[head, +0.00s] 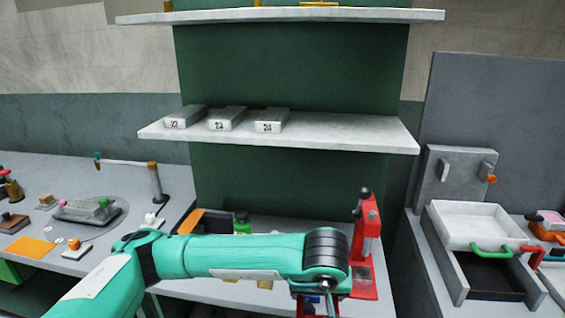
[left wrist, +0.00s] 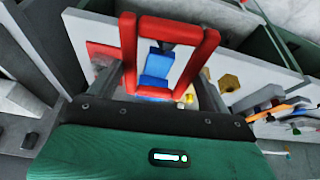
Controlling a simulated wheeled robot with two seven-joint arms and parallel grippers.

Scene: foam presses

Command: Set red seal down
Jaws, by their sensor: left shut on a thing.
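My left gripper (left wrist: 168,68) is shut on a red frame-shaped piece, which I take to be the red seal (left wrist: 170,29). The piece spans both grey fingers in the left wrist view. In the head view my left forearm crosses the front of the bench, and its wrist hides most of the gripper and what it holds. A blue block (left wrist: 157,66) shows through the red frame, below it. I cannot tell whether the seal touches anything underneath. My right gripper is in neither view.
A red press (head: 368,230) stands close beside my left wrist. A green-topped bottle (head: 242,222) is behind the forearm. A shelf (head: 340,133) with numbered grey blocks is above. A white drawer (head: 478,226) is at the right. The left bench (head: 100,175) holds small items.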

